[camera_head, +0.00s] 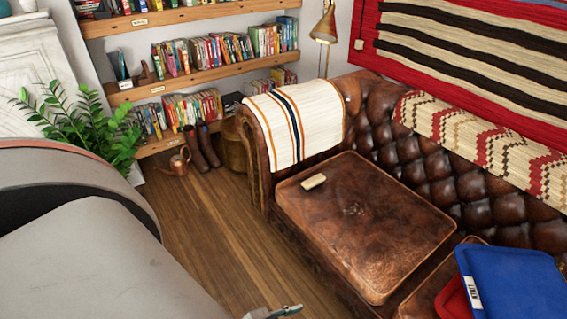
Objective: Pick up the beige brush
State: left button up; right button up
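The beige brush (313,181) is a small, pale, oblong block. It lies on the brown leather seat cushion (365,225) of the sofa, near the cushion's back left corner. Only a small tip of a gripper (275,312) shows at the bottom edge, grey with a greenish end. It seems to be my left one, well in front of the sofa and apart from the brush. Its fingers are mostly cut off, so its opening cannot be told. My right gripper is not in view.
A striped blanket (295,120) hangs over the sofa arm. A plant (85,125), copper watering can (175,162) and boots (202,147) stand at back left. The wooden floor (215,225) is clear.

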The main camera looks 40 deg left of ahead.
aim_at(311, 183)
jog(key=u, duration=1)
